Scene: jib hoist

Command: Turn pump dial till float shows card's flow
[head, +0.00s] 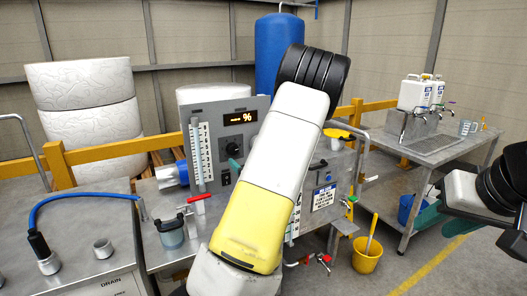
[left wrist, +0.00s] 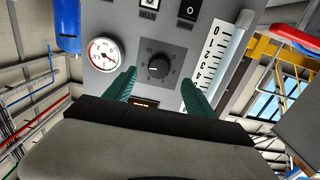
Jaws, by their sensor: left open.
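In the left wrist view, the black pump dial (left wrist: 158,66) sits on a grey panel between the two green fingers of my left gripper (left wrist: 158,92). The fingers are apart, with a gap on each side of the dial. In the head view, my arm covers part of the panel (head: 219,107); a green bit of my left gripper (head: 235,163) shows beside it. The white numbered scale (head: 201,155) stands at the panel's left; I cannot make out the float. A white printed sign (head: 323,197) hangs at right; its text is too small to read. My right gripper (head: 440,219) is at the far right, away from the panel.
A lit orange display (head: 240,118) is on the panel; a round gauge (left wrist: 103,55) shows in the left wrist view. A red-handled valve (head: 197,199) and a clear cup (head: 171,232) stand in front. A yellow bucket (head: 367,255) is on the floor at right.

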